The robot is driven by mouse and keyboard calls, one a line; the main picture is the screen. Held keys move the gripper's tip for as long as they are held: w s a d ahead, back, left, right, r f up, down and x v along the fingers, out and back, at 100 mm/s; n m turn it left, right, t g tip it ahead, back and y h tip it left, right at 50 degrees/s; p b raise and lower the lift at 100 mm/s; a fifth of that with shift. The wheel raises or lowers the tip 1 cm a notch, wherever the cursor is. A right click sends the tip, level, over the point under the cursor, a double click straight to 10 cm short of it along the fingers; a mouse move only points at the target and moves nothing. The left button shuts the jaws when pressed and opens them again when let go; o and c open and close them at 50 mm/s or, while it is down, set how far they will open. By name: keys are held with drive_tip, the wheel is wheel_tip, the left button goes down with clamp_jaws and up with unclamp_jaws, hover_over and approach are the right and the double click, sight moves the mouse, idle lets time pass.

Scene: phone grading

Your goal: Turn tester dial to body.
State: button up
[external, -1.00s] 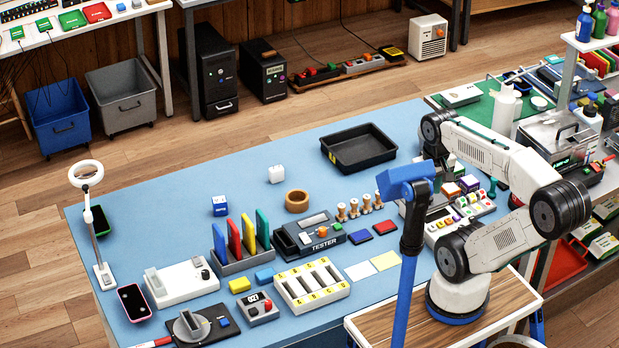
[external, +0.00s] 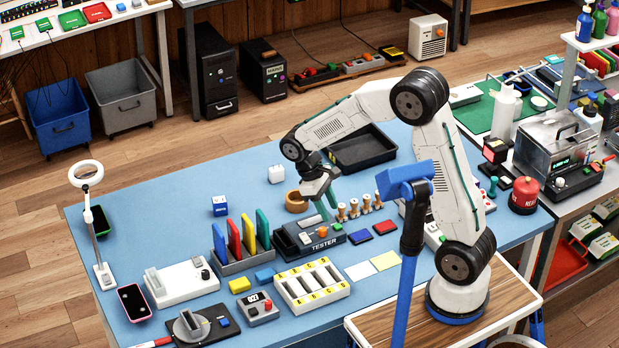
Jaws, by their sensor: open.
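The tester (external: 329,244) is a dark grey box lettered TESTER on its front, standing on the blue table. A small orange part (external: 322,232) and a light round part (external: 306,239) show on its top; which one is the dial, and where it points, is too small to tell. My gripper (external: 326,210) is open, pointing down over the back of the tester, with green on its fingers. It hides part of the tester's top and screen. I cannot tell whether the fingers touch the tester.
A rack of coloured panels (external: 233,264) stands close left of the tester. A white slotted tray (external: 311,288) lies in front. The black tray (external: 352,163) is behind my arm.

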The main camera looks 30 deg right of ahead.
sight(322, 229)
drive_tip(key=shift+n, duration=0.4)
drive_tip(key=w+a+f, duration=0.2)
drive_tip(key=w, duration=0.1)
drive_tip(key=shift+w+a+f, duration=0.1)
drive_tip(key=shift+a, duration=0.15)
drive_tip(key=shift+n+t, duration=0.3)
drive_tip(key=x, duration=0.4)
drive_tip(key=w+x, duration=0.1)
drive_tip(key=x, duration=0.1)
drive_tip(key=shift+s+d+f, duration=0.1)
drive_tip(key=shift+d+f, duration=0.05)
drive_tip(key=shift+f, duration=0.2)
clamp_jaws()
